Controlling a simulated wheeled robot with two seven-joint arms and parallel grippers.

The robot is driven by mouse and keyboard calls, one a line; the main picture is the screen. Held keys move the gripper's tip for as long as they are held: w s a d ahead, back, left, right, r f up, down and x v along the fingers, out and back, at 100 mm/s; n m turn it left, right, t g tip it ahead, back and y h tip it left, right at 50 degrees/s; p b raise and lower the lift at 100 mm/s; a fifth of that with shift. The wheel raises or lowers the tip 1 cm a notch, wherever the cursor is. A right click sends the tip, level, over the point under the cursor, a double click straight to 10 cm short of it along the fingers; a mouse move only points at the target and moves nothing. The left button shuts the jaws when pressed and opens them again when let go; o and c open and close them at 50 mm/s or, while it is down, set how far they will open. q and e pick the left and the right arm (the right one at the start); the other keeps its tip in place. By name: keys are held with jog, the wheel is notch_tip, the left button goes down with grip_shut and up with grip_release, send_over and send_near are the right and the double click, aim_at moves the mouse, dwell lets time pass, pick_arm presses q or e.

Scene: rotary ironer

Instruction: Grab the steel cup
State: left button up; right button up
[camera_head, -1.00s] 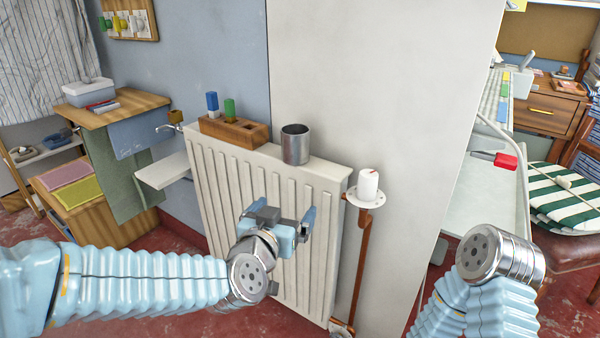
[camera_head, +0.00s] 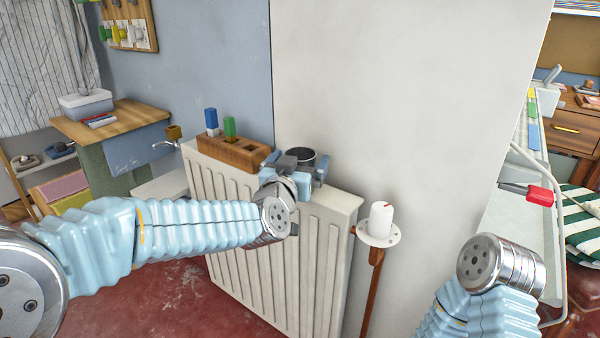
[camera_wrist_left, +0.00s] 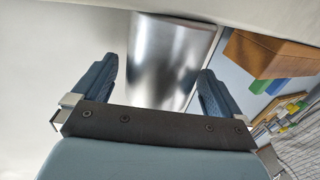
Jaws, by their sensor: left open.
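The steel cup (camera_head: 302,155) stands upright on top of the white radiator. In the head view its lower part is hidden behind my left gripper (camera_head: 298,172). In the left wrist view the cup (camera_wrist_left: 168,60) is a shiny grey cylinder between the two blue fingers of my left gripper (camera_wrist_left: 158,85). The fingers are open on either side of it, and a gap shows beside the left finger. My right arm shows at the lower right of the head view, but its gripper is out of view.
A wooden block holder (camera_head: 232,150) with blue and green pieces stands on the radiator (camera_head: 325,250), left of the cup. A white valve knob (camera_head: 381,220) is at the radiator's right. The wall (camera_head: 400,90) rises close behind.

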pick_arm(q)
jog(key=shift+w+d, duration=0.15)
jog(key=shift+w, duration=0.35)
jog(key=shift+c, duration=0.2)
jog(key=c, duration=1)
jog(key=shift+c, duration=0.2)
